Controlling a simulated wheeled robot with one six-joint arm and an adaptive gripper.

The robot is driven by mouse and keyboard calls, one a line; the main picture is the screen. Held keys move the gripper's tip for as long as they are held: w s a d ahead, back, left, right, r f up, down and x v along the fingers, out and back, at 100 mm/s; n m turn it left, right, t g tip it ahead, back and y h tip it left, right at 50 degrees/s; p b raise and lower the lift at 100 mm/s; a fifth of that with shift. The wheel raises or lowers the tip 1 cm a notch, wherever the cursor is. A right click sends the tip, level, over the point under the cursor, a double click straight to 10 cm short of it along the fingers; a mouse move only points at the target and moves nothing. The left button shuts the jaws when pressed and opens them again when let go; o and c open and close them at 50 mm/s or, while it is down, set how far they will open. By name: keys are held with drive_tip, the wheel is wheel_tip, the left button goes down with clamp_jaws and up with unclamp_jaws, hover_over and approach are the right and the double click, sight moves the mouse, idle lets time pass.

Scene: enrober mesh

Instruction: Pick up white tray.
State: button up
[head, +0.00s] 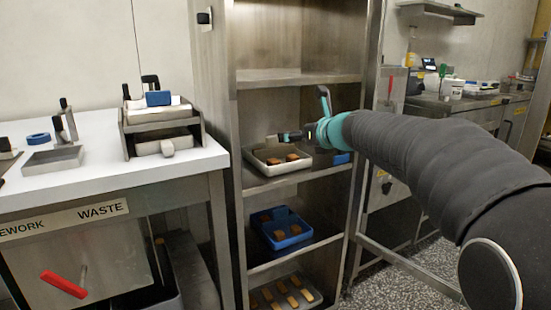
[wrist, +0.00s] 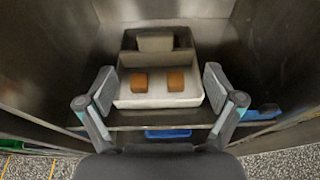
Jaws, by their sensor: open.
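The white tray (head: 289,168) sits on a middle shelf of the metal rack in the head view. In the wrist view, the white tray (wrist: 160,102) lies straight ahead with two brown blocks in its near part. A divider and a pale block show in its far part. My gripper (head: 284,137) is at the tray, over its back part in the head view. In the wrist view, my gripper (wrist: 159,80) is open, with one finger at the tray's left side and one at its right. I cannot tell whether the fingers touch the tray walls.
A blue tray (head: 284,238) with brown blocks is on the shelf below, and another tray (head: 262,302) of blocks is lower still. The rack's side walls and the shelf above (head: 295,78) enclose the space. A white worktable (head: 100,155) stands left.

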sight(276, 136)
drive_tip(key=x, duration=0.6)
drive_tip(key=shift+w+a+f, duration=0.2)
drive_tip(key=shift+w+a, duration=0.05)
drive_tip(key=shift+a, duration=0.05)
drive_tip(key=shift+a+x, duration=0.15)
drive_tip(key=shift+x, duration=1.15)
drive_tip(key=shift+a+x, duration=0.15)
drive_tip(key=shift+x, duration=1.2)
drive_tip(key=shift+s, duration=0.2)
drive_tip(key=c, duration=1.6)
drive_tip(key=shift+r, duration=0.1)
clamp_jaws()
drive_tip(key=shift+r+p, duration=0.1)
drive_tip(key=shift+p, duration=0.3)
